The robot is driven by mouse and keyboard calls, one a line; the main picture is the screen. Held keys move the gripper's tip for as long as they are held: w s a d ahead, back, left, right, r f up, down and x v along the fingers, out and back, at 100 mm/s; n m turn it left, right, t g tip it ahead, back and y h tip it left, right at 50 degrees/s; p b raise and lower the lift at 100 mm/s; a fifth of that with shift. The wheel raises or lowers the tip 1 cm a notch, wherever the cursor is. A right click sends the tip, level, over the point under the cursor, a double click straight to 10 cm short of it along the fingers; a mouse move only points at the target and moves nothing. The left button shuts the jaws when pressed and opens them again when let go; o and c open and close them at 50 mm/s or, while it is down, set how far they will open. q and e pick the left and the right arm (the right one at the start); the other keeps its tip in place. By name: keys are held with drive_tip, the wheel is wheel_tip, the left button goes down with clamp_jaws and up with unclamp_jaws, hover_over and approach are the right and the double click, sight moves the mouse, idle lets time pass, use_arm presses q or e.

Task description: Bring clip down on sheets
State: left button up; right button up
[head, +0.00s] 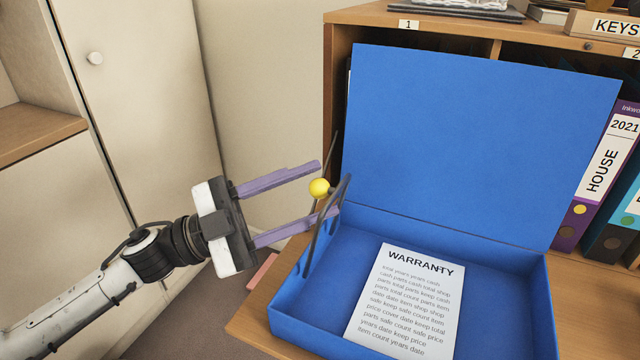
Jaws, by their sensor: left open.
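A blue box file (400,222) lies open on the desk, its lid upright at the back. A white sheet headed WARRANTY (408,300) lies flat inside it. The dark wire clip (313,243) stands raised at the box's left side, clear of the sheet. A yellow ball knob (318,188) shows at its upper part. My left gripper (327,189) is open, one purple finger above the knob and one below it. I cannot tell whether either finger touches the knob or clip. My right gripper is not in view.
A wooden shelf unit (336,100) stands behind the box, with upright binders (600,170) at the right. A KEYS box (610,25) sits on top. A pale cabinet (130,120) is at left. Bare desk (600,300) shows right of the box.

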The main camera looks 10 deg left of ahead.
use_arm(q)
drive_tip(key=shift+x, duration=0.85)
drive_tip(key=shift+w+d, duration=0.1)
drive_tip(key=shift+d, duration=0.05)
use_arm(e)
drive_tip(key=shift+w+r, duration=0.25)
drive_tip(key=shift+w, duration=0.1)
use_arm(q)
drive_tip(key=shift+c, duration=0.3)
